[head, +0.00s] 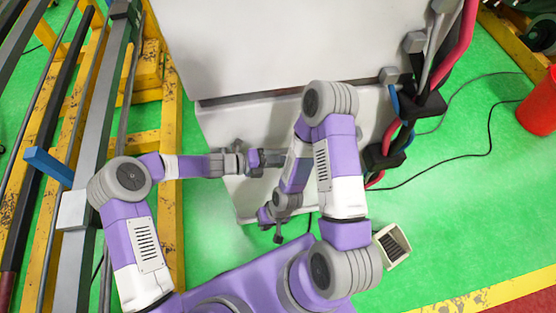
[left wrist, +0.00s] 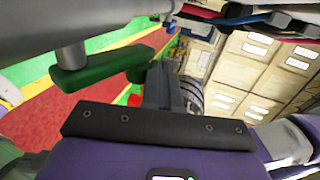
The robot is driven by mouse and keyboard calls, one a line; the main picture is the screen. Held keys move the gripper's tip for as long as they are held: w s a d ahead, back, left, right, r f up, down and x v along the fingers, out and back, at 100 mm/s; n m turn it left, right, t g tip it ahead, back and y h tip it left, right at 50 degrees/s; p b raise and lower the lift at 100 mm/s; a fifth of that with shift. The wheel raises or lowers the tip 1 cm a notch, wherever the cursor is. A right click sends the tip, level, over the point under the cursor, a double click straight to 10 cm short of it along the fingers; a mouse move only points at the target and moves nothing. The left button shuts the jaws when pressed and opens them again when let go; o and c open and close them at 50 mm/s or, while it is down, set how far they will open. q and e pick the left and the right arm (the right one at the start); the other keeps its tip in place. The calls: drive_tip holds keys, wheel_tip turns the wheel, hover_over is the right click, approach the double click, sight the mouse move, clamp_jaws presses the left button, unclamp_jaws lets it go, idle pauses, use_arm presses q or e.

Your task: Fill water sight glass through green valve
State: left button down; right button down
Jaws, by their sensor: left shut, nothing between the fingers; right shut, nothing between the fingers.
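The green valve handle (left wrist: 115,70) shows in the left wrist view as a thick green bar on a grey stem below a large grey pipe (left wrist: 60,30). My left gripper (left wrist: 163,85) is shut and empty, with its dark fingers close to the right end of the handle; I cannot tell whether they touch. In the head view my left gripper (head: 272,158) points right, in front of the white cabinet. My right gripper (head: 277,236) is shut and empty, low by the cabinet's bottom edge. I cannot make out the water sight glass in either view.
The large white cabinet (head: 290,40) fills the top middle. Yellow frames and grey rails (head: 150,75) stand at the left. Red and blue hoses (head: 455,45) run down the cabinet's right side. A red bin (head: 540,105) and cables lie on the open green floor at the right.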

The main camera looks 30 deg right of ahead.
use_arm(q)
drive_tip(key=a+r+p, duration=0.2)
drive_tip(key=a+r, duration=0.4)
drive_tip(key=r, duration=0.6)
drive_tip(key=shift+w+a+r, duration=0.2)
drive_tip(key=shift+w, duration=0.25)
drive_tip(key=shift+f, duration=0.1)
